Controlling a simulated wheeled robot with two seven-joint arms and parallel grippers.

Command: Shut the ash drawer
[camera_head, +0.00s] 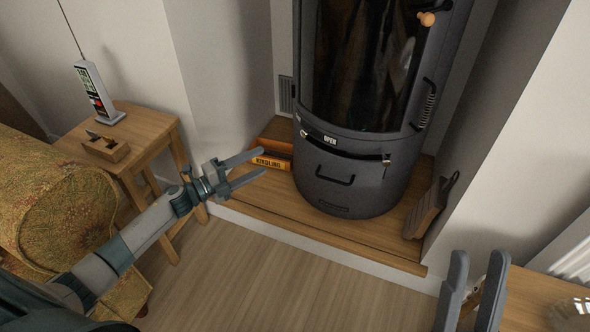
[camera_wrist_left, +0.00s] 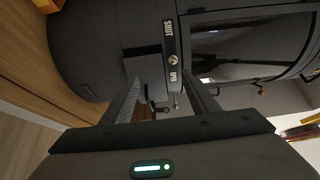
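The ash drawer (camera_head: 338,180) is the curved dark grey front low on the black stove (camera_head: 405,150), with a black bar handle (camera_head: 335,179). A dark gap runs along its top edge under an "OPEN" label, so it looks slightly out. My left gripper (camera_head: 263,161) is open and empty, left of the drawer and apart from it, pointing toward the stove. In the left wrist view, its fingers (camera_wrist_left: 168,98) are spread, with a "SHUT"/"OPEN" label plate (camera_wrist_left: 172,55) beyond them. My right gripper (camera_head: 478,258) is open and empty at the lower right.
The stove stands on a raised wooden hearth (camera_head: 300,220) with a pale front edge. A kindling box (camera_head: 271,162) lies left of the stove, close to my left fingers. A wooden brush or board (camera_head: 428,210) leans at the right. A side table (camera_head: 150,135) and patterned armchair (camera_head: 50,190) stand left.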

